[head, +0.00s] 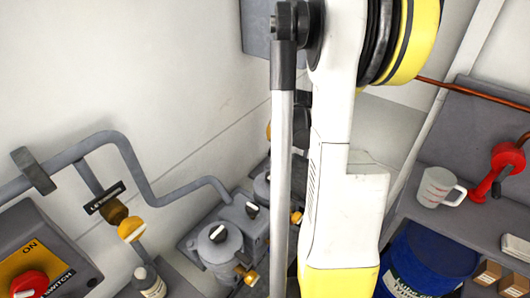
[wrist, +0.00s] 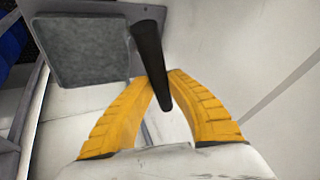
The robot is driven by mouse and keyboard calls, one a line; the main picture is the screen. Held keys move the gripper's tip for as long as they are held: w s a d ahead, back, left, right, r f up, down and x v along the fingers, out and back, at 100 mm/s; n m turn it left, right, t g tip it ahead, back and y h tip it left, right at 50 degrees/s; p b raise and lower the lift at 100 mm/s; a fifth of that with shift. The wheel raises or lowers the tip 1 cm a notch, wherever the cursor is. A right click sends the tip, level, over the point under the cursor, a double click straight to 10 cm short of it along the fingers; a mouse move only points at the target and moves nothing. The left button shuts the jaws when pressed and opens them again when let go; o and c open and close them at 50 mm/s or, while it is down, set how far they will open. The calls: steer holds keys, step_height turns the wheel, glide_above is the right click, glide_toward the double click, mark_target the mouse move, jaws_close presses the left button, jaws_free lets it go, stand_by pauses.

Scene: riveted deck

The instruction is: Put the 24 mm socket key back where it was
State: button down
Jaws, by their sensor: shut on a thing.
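My gripper (wrist: 162,88) shows in the wrist view, with its two yellow fingers closed around a dark, straight bar. This bar, which I take to be the 24 mm socket key (wrist: 148,55), slants from the upper middle down between the fingertips. I cannot read any size mark on it, and its ends are not clear. In the head view my white and yellow arm fills the middle, and I cannot make out the gripper there. I cannot tell from these frames which spot the key came from.
A grey square panel (wrist: 82,50) is behind the bar in the wrist view. In the head view, grey filter housings (head: 218,243) and pipework (head: 125,150) stand left, with a switch box (head: 42,255). A blue drum (head: 425,262), a measuring jug (head: 436,187) and a red-handled pump (head: 500,170) are right.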

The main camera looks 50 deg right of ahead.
steer(key=w+f+b, duration=0.2)
steer(key=w+f, duration=0.2)
steer(key=f, duration=0.2)
steer(key=shift+w+d+f, duration=0.35)
steer(key=shift+d, duration=0.05)
steer(key=c, duration=1.4)
jaws_free()
steer(key=shift+f, duration=0.15)
